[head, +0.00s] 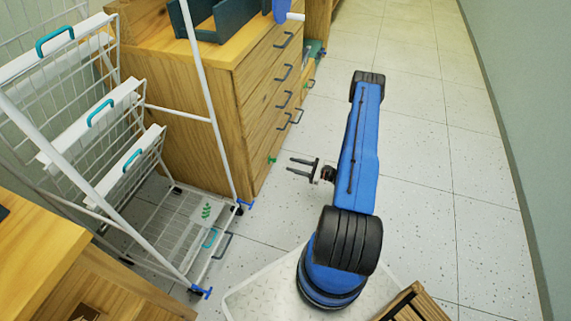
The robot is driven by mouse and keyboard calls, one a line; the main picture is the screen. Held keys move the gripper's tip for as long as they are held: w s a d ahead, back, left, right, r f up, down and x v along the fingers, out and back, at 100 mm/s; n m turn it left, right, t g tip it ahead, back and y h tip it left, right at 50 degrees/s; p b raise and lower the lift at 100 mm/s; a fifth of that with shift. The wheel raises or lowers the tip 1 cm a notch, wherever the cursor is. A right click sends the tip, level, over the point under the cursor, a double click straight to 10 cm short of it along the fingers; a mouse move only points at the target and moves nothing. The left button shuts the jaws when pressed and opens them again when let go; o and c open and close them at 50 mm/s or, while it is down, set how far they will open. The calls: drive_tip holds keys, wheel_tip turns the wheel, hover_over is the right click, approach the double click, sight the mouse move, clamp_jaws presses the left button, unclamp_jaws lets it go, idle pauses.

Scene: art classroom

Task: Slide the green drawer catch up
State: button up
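A small green catch (272,160) sits low on the drawer front of the wooden chest (262,112). My gripper (289,165) points left toward it, its two dark fingers parallel with a gap between them. The fingertips are close to the catch in the picture, with nothing visible between them. I cannot tell how far apart they are in depth. The catch is too small to show its exact position on its track.
A white wire rack (206,90) with teal-handled drawers stands left of the chest. Dark handles (284,72) stick out from the chest front. A dark tray (215,25) sits on top. A wooden crate (412,303) is at the bottom right. The tiled floor (420,180) to the right is clear.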

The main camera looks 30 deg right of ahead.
drive_tip(key=v, duration=0.9)
drive_tip(key=shift+s, duration=0.2)
drive_tip(key=shift+d, duration=0.2)
